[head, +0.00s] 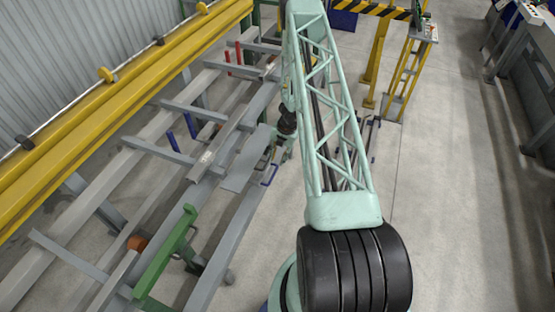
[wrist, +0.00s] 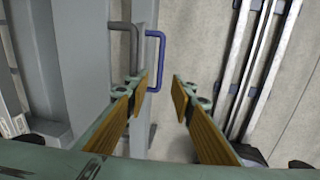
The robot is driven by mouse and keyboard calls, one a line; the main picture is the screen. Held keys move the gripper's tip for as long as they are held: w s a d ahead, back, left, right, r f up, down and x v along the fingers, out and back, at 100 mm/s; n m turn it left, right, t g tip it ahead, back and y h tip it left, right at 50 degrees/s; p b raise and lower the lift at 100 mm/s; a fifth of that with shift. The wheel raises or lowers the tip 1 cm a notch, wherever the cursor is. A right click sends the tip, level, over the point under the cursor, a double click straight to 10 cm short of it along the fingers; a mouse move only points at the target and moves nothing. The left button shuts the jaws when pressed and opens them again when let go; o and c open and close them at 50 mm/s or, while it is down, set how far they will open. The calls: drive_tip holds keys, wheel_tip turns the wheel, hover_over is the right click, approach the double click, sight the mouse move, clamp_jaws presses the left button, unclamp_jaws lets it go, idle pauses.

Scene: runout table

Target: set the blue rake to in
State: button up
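A blue U-shaped handle (wrist: 162,62) stands out from the side of a grey beam in the wrist view, just beyond my fingertips. It also shows in the head view (head: 270,176), below my gripper (head: 279,153). In the wrist view my gripper (wrist: 162,88) is open, its two tan-padded fingers apart with nothing between them. The left fingertip is close to the handle's lower end; I cannot tell whether they touch. Two blue posts (head: 181,134) stand among the table's grey cross bars in the head view, probably part of the blue rake.
A grey handle (wrist: 124,38) is left of the blue one. Two red posts (head: 233,58) stand farther back. A green beam (head: 168,256) is at the table's near end, and a yellow rail (head: 110,98) runs along the left. Open floor (head: 445,190) lies right.

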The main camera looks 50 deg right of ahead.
drive_tip(key=shift+s+r, duration=0.1)
drive_tip(key=shift+r, duration=0.45)
drive_tip(key=shift+p, duration=0.45)
drive_tip(key=shift+r, duration=0.1)
wheel_tip(320, 180, up, 12)
drive_tip(key=s, duration=0.2)
drive_tip(key=shift+d+f, duration=0.2)
drive_tip(key=shift+d, duration=0.2)
idle(0.6)
drive_tip(key=shift+f, duration=0.1)
drive_tip(key=shift+c, duration=0.3)
